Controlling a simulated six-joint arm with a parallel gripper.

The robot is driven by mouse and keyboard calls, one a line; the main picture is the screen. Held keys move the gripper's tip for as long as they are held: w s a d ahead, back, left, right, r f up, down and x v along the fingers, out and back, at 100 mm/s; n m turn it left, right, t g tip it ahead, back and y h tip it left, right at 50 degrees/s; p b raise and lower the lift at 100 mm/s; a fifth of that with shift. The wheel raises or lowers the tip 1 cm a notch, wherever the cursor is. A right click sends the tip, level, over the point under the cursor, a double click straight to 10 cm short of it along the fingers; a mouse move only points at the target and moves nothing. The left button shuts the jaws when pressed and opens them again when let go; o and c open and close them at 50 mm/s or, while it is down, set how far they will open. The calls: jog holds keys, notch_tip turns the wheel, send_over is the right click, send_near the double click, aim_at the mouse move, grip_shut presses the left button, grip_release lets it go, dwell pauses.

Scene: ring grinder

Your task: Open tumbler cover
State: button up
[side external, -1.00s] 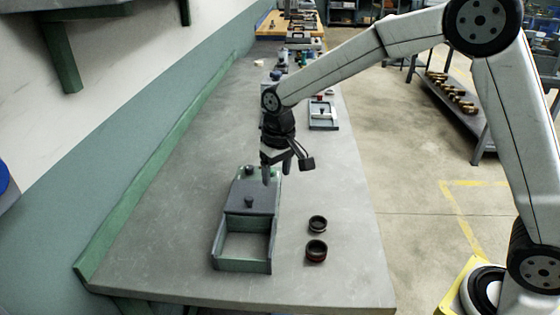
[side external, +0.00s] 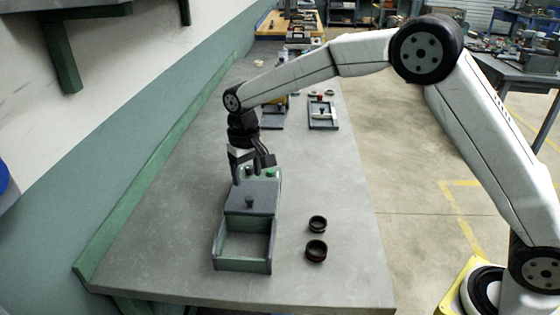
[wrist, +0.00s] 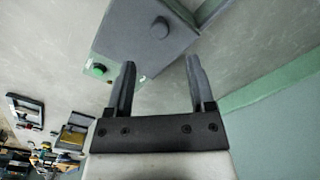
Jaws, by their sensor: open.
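The tumbler box (side external: 217,246) sits on the workbench, with an open, empty-looking front compartment. A dark grey flat cover (side external: 262,196) lies over its rear part and bears a black knob (side external: 249,202). In the wrist view the cover (wrist: 125,30) and its knob (wrist: 160,27) are beyond the fingertips. A green button (side external: 271,172) is at the back of the box; it also shows in the wrist view (wrist: 97,69). My gripper (side external: 250,173) is open and empty near the back end of the box, apart from the knob.
Two dark rings (side external: 317,224) (side external: 316,250) lie on the bench to the right of the box. A tray (side external: 323,115) and other items stand farther back. A green raised edge (side external: 145,170) runs along the left wall. Bench left of the box is clear.

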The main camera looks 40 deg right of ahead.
aim_at(249, 197)
jog(key=shift+f, duration=3.25)
grip_shut()
